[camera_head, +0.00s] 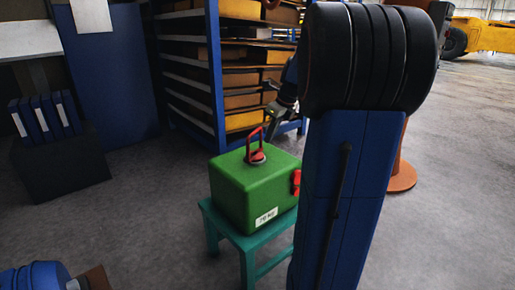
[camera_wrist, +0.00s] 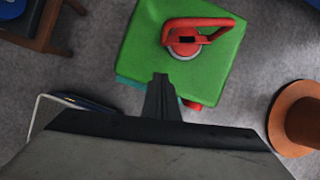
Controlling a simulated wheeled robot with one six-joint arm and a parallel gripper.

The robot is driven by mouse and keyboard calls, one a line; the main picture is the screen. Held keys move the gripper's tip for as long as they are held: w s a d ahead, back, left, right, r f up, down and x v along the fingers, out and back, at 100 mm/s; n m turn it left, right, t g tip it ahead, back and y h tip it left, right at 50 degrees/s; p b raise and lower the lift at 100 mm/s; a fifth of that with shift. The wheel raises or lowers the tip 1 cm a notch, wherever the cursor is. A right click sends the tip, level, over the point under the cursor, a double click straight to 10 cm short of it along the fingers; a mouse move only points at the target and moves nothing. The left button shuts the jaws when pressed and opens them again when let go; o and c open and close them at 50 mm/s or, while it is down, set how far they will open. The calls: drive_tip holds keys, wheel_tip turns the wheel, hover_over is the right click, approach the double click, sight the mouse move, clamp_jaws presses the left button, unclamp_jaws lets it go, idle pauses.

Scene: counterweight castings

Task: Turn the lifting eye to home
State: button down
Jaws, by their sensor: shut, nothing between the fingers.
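The green casting (camera_head: 238,197) stands on a teal stool (camera_head: 273,241), with a label reading about 70 kg on its front. A red lifting eye (camera_head: 257,149) stands up from a round base on its top. In the wrist view the red eye (camera_wrist: 198,27) lies across the top of the green casting (camera_wrist: 150,45), its base ring grey. A second red part (camera_head: 296,182) sits on the casting's right side. My gripper (camera_head: 276,108) is behind and right of the eye, apart from it. In the wrist view my gripper (camera_wrist: 160,78) is shut and empty, its tips near the casting's edge.
A blue shelf rack (camera_head: 215,75) with boxes stands behind the casting. A black box with blue binders (camera_head: 45,115) is at the left. An orange-brown round stand (camera_wrist: 300,118) is at the right in the wrist view. Grey floor lies open around the stool.

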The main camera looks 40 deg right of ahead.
approach(247, 160)
drive_tip(key=s+f, duration=0.1)
drive_tip(key=s+d+f, duration=0.1)
drive_tip(key=s+f, duration=0.1)
drive_tip(key=shift+s+d+f, duration=0.1)
drive_tip(key=shift+s+d, duration=0.2)
drive_tip(key=shift+s, duration=0.05)
drive_tip(key=w, duration=0.3)
drive_tip(key=shift+a+f, duration=0.35)
drive_tip(key=shift+w+a, duration=0.15)
drive_tip(key=shift+w, duration=0.45)
drive_tip(key=shift+w+a, duration=0.4)
drive_tip(key=shift+a, duration=0.05)
drive_tip(key=shift+w+a+r, duration=0.1)
drive_tip(key=shift+w+a, duration=0.5)
drive_tip(key=shift+w, duration=0.35)
